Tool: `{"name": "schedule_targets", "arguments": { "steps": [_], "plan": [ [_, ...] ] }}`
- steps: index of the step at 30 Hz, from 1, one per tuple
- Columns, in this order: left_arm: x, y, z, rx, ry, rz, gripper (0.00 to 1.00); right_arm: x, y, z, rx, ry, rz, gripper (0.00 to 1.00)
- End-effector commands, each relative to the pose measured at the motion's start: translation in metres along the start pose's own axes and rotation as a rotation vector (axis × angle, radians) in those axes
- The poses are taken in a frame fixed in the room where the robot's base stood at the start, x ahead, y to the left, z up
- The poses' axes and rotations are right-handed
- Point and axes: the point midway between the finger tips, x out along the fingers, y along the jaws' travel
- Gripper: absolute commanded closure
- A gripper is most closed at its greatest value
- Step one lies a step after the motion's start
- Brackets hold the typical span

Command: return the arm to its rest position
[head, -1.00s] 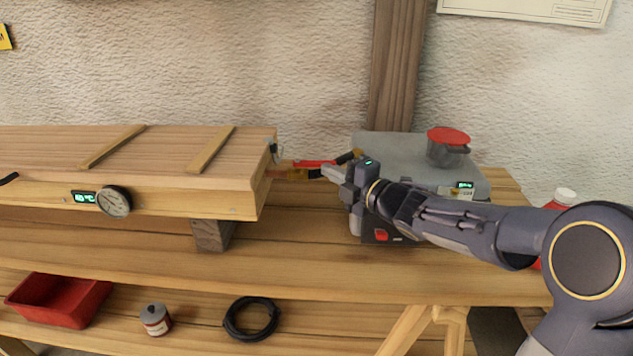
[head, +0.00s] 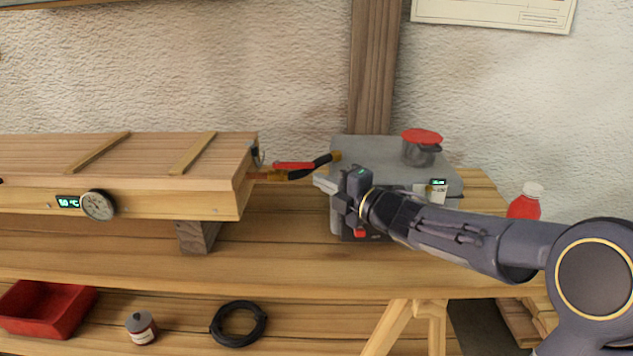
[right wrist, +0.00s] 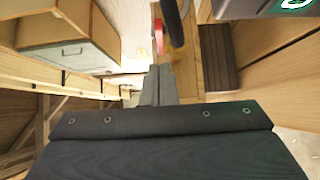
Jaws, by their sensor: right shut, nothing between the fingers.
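My right arm comes in from the right in the head view. Its gripper (head: 325,184) is shut and empty, in front of the grey box-shaped unit with the red-capped top (head: 350,150). Its fingers point left toward the end of the long wooden box (head: 215,205) and sit a little below a red-and-black handled valve (head: 295,166). In the right wrist view the closed fingers (right wrist: 159,85) show in the middle with nothing between them. The red and black handle parts (right wrist: 165,28) show beyond them. My left gripper is not in view.
The wooden box carries a dial gauge (head: 98,205) and rests on a block (head: 197,237) on the bench. A red bottle (head: 524,203) stands at the right. The lower shelf holds a red tray (head: 45,310), a small can (head: 141,328) and a black coil (head: 238,324). The bench front is clear.

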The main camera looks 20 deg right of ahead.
Motion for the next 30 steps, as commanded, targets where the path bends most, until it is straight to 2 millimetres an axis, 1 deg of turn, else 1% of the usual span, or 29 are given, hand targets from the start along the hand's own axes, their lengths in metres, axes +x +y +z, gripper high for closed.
{"name": "schedule_targets", "arguments": {
  "steps": [3,9,13,19,22,23,25,26,27,29,30],
  "plan": [
    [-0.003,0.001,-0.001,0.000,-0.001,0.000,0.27,-0.019,0.001,0.011,0.001,-0.003,0.000,1.00],
    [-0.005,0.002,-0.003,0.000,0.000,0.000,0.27,-0.047,0.000,0.028,0.001,0.000,-0.001,1.00],
    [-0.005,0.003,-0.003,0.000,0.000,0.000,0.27,-0.058,-0.001,0.034,0.001,0.002,-0.001,1.00],
    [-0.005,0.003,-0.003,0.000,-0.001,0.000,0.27,-0.063,-0.001,0.036,0.003,0.003,-0.001,1.00],
    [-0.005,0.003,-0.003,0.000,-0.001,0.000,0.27,-0.069,0.004,0.041,0.051,-0.047,0.004,1.00],
    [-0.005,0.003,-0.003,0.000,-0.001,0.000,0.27,-0.072,0.006,0.044,0.085,-0.080,0.007,1.00],
    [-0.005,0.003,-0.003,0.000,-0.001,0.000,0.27,-0.087,0.011,0.053,0.209,-0.190,0.010,1.00],
    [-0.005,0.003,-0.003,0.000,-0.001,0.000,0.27,-0.096,0.011,0.057,0.283,-0.248,0.011,1.00],
    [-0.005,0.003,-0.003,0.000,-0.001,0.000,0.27,-0.111,0.010,0.061,0.399,-0.332,0.010,1.00],
    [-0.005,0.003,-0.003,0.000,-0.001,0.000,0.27,-0.136,0.000,0.062,0.603,-0.458,-0.001,1.00],
    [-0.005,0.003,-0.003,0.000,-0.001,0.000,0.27,-0.154,-0.011,0.057,0.749,-0.537,-0.018,1.00]
  ]
}}
